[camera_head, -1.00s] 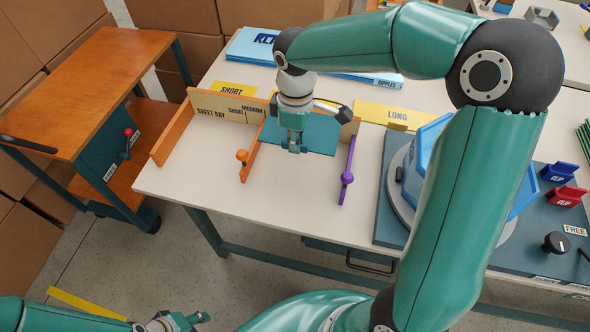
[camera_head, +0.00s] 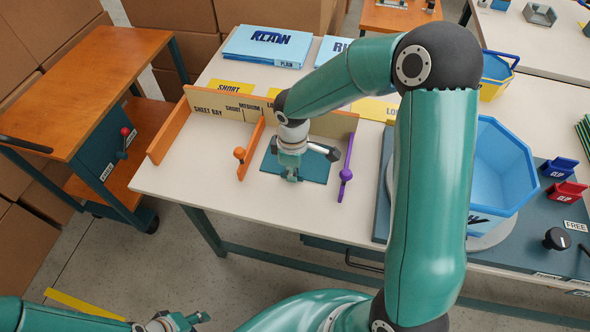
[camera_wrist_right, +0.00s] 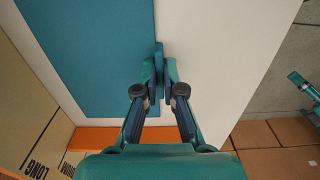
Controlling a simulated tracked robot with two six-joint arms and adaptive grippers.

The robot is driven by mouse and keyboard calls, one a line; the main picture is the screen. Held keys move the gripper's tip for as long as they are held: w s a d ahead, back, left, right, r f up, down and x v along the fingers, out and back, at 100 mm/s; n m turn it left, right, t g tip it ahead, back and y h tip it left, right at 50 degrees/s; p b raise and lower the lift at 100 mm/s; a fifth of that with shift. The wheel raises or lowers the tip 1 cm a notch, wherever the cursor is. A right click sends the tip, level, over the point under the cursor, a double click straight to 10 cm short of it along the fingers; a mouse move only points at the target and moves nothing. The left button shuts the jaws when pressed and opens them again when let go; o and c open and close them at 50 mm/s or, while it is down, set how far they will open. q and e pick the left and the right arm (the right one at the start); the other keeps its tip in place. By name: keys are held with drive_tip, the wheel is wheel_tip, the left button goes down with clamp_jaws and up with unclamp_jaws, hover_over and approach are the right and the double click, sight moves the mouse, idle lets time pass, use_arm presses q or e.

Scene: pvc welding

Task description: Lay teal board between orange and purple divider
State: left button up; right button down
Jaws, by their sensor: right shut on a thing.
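The flat teal board (camera_head: 316,163) lies low at the table surface, between the orange divider (camera_head: 251,150) and the purple divider (camera_head: 346,170). Narrow strips of pale table show on both sides of it. In the right wrist view the teal board (camera_wrist_right: 98,50) fills the upper left. My right gripper (camera_head: 291,176) is shut on its front edge; the fingers (camera_wrist_right: 159,72) show there in the wrist view. My right forearm and wrist cover part of the board and rail. My left gripper (camera_head: 187,320) is at the bottom left, away from the table; its jaw opening is unclear.
A tan rail (camera_head: 215,106) with length labels runs behind the dividers, with an orange end wall (camera_head: 169,134) at left. A blue bin (camera_head: 502,170) stands right, partly behind my right arm. Blue sheet stacks (camera_head: 265,47) lie at the back. The table front is clear.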

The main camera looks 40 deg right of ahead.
drive_tip(key=shift+f, duration=0.1)
drive_tip(key=c, duration=1.3)
unclamp_jaws()
wheel_tip(320, 180, up, 12)
drive_tip(key=shift+r+p, duration=0.15)
drive_tip(key=shift+p, duration=0.3)
